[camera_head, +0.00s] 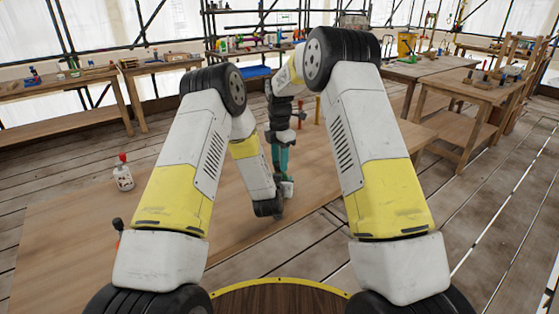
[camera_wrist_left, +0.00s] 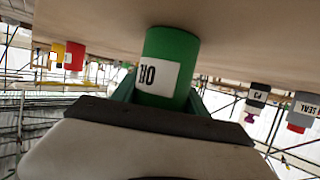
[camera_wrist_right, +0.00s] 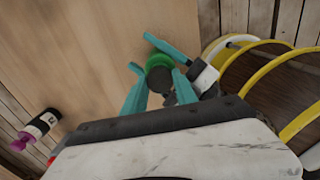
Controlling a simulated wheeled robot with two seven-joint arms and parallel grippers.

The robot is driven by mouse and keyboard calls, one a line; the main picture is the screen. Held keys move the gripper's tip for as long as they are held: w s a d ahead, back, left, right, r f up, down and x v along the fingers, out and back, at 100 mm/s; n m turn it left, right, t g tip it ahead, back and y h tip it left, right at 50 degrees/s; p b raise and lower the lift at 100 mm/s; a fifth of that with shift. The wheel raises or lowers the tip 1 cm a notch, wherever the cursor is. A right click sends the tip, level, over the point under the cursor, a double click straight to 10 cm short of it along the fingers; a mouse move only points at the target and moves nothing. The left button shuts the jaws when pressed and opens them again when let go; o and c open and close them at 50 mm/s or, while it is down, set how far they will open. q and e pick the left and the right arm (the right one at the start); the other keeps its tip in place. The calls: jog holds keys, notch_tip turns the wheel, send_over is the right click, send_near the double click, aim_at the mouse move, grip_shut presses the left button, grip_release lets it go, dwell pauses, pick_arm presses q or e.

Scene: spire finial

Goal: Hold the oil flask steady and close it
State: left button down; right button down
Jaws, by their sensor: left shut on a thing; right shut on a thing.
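The oil flask is a green cylinder (camera_wrist_left: 172,55) with a white label, upside down in the left wrist view because that camera is inverted. My left gripper (camera_wrist_left: 165,98) is shut on its sides. In the right wrist view the green flask top (camera_wrist_right: 158,61) shows beneath a dark round cap (camera_wrist_right: 159,78). My right gripper (camera_wrist_right: 161,82) comes from above, its teal fingers shut on the cap. I cannot tell whether the cap is fully seated. In the head view, my right gripper (camera_head: 281,168) points down above my left gripper (camera_head: 271,205); the flask is hidden there.
A white bottle with a red cap (camera_head: 124,177) stands on the table (camera_head: 70,225) at left. A dark bottle with a purple cap (camera_wrist_right: 42,124) and a grey bottle with a red cap (camera_wrist_left: 303,110) stand apart from the flask. Other workbenches (camera_head: 60,100) are farther back.

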jog(key=shift+f, duration=0.6)
jog(key=shift+f, duration=0.6)
